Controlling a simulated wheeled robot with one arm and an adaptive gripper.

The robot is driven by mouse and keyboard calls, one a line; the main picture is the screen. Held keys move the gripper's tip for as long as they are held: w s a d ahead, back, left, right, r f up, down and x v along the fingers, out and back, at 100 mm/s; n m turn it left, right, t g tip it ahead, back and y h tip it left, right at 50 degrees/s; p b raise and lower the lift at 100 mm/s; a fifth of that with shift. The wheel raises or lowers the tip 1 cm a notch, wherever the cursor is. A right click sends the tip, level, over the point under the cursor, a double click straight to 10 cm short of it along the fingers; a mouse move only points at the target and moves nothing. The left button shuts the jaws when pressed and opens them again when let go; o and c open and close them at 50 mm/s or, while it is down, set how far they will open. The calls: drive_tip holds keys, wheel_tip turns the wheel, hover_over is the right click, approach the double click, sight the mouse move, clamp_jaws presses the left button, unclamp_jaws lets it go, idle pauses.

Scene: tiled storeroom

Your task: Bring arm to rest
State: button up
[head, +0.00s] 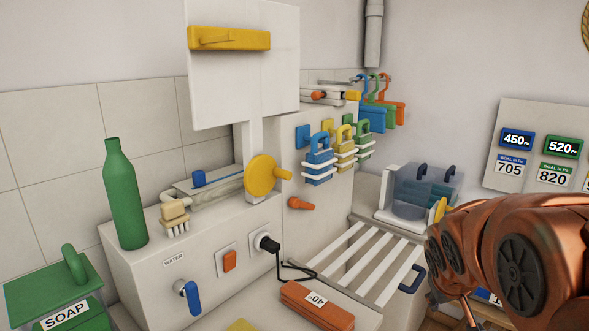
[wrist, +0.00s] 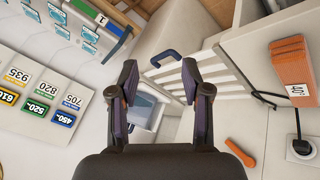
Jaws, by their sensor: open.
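My copper-coloured arm (head: 500,250) reaches in from the right edge in the head view. Its gripper end is not clearly visible there. In the wrist view my gripper (wrist: 159,85) is open, its two dark fingers spread apart with nothing between them. Behind the fingers are a slatted white rack (wrist: 215,72) and a clear box (wrist: 150,112) with blue in it. The fingers look apart from both, though the distance is hard to tell.
A green bottle (head: 124,195), a brush (head: 175,218) and a soap box (head: 55,290) stand at the left. An orange block (head: 317,305) lies in front of the rack (head: 365,262). Number panels (head: 540,150) hang at the right, near my arm.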

drive_tip(key=s+a+f+g+y, duration=0.1)
drive_tip(key=s+a, duration=0.3)
drive_tip(key=s, duration=0.5)
drive_tip(key=s+a+f+g+y+p, duration=0.1)
drive_tip(key=s+a+f+g, duration=0.1)
drive_tip(key=s, duration=0.7)
drive_tip(key=s+a+f+g+y, duration=0.1)
drive_tip(key=s+a+g, duration=0.3)
drive_tip(key=s, duration=0.5)
drive_tip(key=shift+s+a+f+m+y, duration=0.25)
drive_tip(key=shift+a+m+y, duration=0.2)
drive_tip(key=shift+a, duration=0.75)
